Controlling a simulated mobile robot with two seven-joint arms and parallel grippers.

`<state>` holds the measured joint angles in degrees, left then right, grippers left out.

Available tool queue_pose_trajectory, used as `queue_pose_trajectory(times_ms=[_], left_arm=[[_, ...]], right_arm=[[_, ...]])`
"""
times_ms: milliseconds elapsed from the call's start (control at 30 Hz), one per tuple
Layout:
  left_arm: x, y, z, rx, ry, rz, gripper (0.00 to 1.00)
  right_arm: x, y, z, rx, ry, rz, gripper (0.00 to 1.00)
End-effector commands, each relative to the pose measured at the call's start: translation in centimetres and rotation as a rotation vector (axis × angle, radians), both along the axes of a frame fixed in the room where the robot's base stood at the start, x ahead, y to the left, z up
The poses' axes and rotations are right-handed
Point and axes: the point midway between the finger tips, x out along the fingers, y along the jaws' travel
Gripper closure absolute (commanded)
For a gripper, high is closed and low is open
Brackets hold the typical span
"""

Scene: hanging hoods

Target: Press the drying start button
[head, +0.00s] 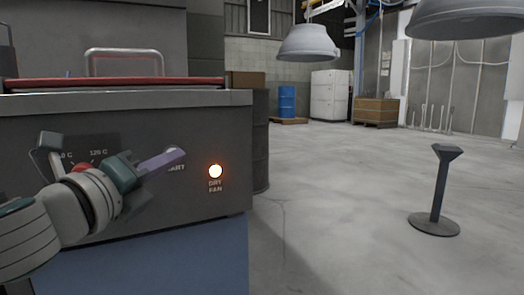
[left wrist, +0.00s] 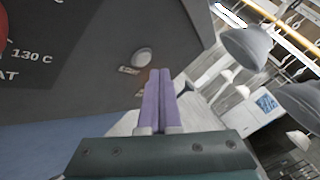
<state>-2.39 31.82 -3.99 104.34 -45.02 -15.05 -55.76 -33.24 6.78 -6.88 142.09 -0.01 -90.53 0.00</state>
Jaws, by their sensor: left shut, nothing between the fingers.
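The dark grey control panel (head: 120,215) fills the left of the head view. My left gripper (head: 180,153) is shut and empty in front of it, its purple fingers pointing right. They hide the spot above a label (head: 177,168) of which only the end, "ART", shows. In the left wrist view a round grey button (left wrist: 142,57) with a small label is on the panel, just left of the shut fingertips (left wrist: 160,72). I cannot tell if they touch the panel. A lit round lamp (head: 215,171) marked "DRY FAN" is right of the gripper. My right gripper is not in view.
A red dial (head: 82,168) with temperature marks is partly hidden behind my left arm. A red-edged lid with a handle (head: 124,62) is above the panel. Grey hoods (head: 308,43) hang at the upper right. A dark stand (head: 438,190) is on the otherwise open floor.

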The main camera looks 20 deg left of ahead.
Motion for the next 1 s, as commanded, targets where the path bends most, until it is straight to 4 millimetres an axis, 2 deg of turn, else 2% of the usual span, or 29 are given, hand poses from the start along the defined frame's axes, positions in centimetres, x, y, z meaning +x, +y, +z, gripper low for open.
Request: queue_pose_trajectory(times_ms=[433, 1000], left_arm=[[-2.7, -3.2, 0.1, -0.002, 0.0, 0.0, 1.0], [-2.9, -3.3, 0.0, -0.001, 0.001, 0.001, 1.0]], right_arm=[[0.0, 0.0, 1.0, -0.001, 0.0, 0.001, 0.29], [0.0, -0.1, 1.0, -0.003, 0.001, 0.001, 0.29]])
